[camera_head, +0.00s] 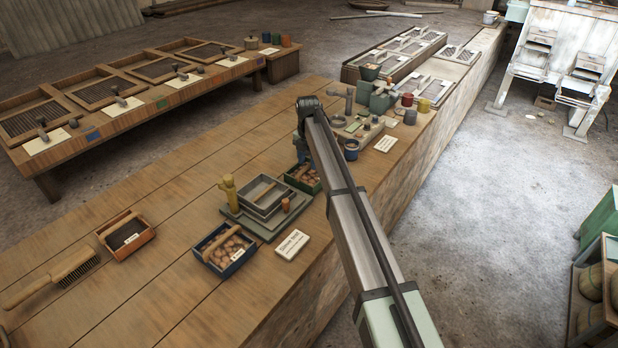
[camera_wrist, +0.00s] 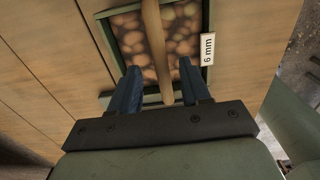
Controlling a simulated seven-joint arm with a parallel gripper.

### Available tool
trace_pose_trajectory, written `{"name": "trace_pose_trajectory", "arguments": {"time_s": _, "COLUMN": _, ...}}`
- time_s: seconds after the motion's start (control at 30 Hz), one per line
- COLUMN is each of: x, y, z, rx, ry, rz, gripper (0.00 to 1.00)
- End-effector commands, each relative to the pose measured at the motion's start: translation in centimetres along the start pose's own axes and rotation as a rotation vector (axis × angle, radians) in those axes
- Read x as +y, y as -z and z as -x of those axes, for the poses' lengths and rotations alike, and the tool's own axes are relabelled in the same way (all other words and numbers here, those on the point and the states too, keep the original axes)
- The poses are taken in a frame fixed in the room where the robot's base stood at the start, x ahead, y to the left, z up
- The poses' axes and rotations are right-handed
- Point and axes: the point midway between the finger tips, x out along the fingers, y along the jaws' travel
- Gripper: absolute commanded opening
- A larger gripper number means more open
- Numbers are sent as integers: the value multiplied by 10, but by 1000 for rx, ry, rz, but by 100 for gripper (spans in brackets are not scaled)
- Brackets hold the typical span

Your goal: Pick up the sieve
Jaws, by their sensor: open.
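Several box-shaped sieves with wooden handles stand on the long table. A green one with brown round pieces (camera_head: 303,179) is under my gripper (camera_head: 303,160). In the wrist view this green sieve (camera_wrist: 105,18) carries a "6 mm" label, and its wooden handle (camera_wrist: 152,30) runs between my gripper's two blue fingers (camera_wrist: 159,68). The fingers are open, one on each side of the handle; whether they touch it I cannot tell. A blue sieve (camera_head: 211,262) with brown pieces and an orange sieve (camera_head: 143,246) with dark contents stand further left.
A grey stacked tray set (camera_head: 264,197) with a yellow post (camera_head: 229,190) stands close left of the green sieve. A "Sieve test" card (camera_head: 293,244) lies in front. A brush (camera_head: 60,275) lies at the left. Small cups and blocks (camera_head: 365,127) stand behind my arm.

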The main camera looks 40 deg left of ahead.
Motion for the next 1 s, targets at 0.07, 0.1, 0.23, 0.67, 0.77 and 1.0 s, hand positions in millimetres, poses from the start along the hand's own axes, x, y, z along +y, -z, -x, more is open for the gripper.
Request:
{"name": "trace_pose_trajectory", "arguments": {"time_s": 0.07, "x": -1, "y": 0, "z": -7, "rx": 1, "ry": 1, "rz": 0, "gripper": 47}}
{"name": "trace_pose_trajectory", "arguments": {"time_s": 0.1, "x": -1, "y": -1, "z": -11, "rx": 1, "ry": 1, "rz": 0, "gripper": 47}}
{"name": "trace_pose_trajectory", "arguments": {"time_s": 0.23, "x": -3, "y": -2, "z": -27, "rx": 1, "ry": 1, "rz": 0, "gripper": 47}}
{"name": "trace_pose_trajectory", "arguments": {"time_s": 0.67, "x": -2, "y": -2, "z": -48, "rx": 0, "ry": 0, "rz": 0, "gripper": 46}}
{"name": "trace_pose_trajectory", "arguments": {"time_s": 0.77, "x": -2, "y": -2, "z": -48, "rx": 0, "ry": 0, "rz": 0, "gripper": 36}}
{"name": "trace_pose_trajectory", "arguments": {"time_s": 1.0, "x": -3, "y": -2, "z": -48, "rx": 0, "ry": 0, "rz": 0, "gripper": 13}}
